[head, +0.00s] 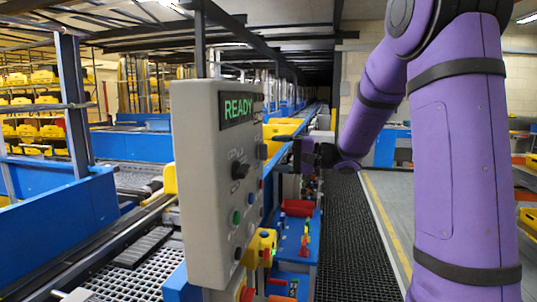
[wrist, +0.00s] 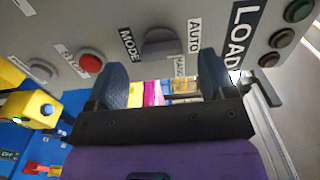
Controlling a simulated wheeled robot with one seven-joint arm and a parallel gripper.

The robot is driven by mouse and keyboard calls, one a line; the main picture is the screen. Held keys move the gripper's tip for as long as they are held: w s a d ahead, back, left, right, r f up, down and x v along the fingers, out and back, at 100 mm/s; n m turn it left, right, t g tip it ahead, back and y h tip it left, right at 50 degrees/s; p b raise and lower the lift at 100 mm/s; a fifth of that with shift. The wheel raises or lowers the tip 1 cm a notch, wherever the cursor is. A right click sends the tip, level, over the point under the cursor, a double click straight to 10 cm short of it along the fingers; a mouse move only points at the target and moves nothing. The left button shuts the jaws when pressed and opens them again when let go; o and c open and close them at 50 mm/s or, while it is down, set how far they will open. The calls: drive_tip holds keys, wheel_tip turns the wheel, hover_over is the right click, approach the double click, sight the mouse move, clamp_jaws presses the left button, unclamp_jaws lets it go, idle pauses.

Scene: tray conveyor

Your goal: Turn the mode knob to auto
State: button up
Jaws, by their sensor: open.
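The mode knob is a dark grey knob (head: 240,170) on the front of the light grey control panel (head: 200,150). In the wrist view the knob (wrist: 162,41) sits between the labels MODE and AUTO; a lower label is partly hidden. I cannot tell clearly which way the knob points. My gripper (head: 283,146) is in front of the panel in the head view. In the wrist view my gripper (wrist: 163,72) is open, its two blue-grey fingers on either side of the knob's line, with nothing between them. Whether either finger touches the panel cannot be told.
The panel's display (head: 238,108) reads READY. A red button (wrist: 91,63) marked as a stop and several round buttons flank the knob. A yellow box (head: 260,247) stands by the panel's lower edge. A blue bench (head: 290,240) with small red items lies behind; dark floor matting is open to the right.

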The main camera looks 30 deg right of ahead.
drive_tip(key=v, duration=0.7)
drive_tip(key=shift+a, duration=0.1)
drive_tip(key=s+a+f+n+g+h, duration=0.1)
drive_tip(key=s+a+n+g+h, duration=0.3)
drive_tip(key=s+a+g, duration=0.75)
drive_tip(key=s+a+f+n+t+h, duration=0.1)
drive_tip(key=s+n+t+h, duration=0.3)
drive_tip(key=s+h, duration=0.5)
drive_tip(key=s+t, duration=0.1)
drive_tip(key=s, duration=0.5)
drive_tip(key=shift+s+a+f+h, duration=0.2)
drive_tip(key=shift+s+f+h, duration=0.05)
drive_tip(key=shift+f+h, duration=0.1)
idle(0.5)
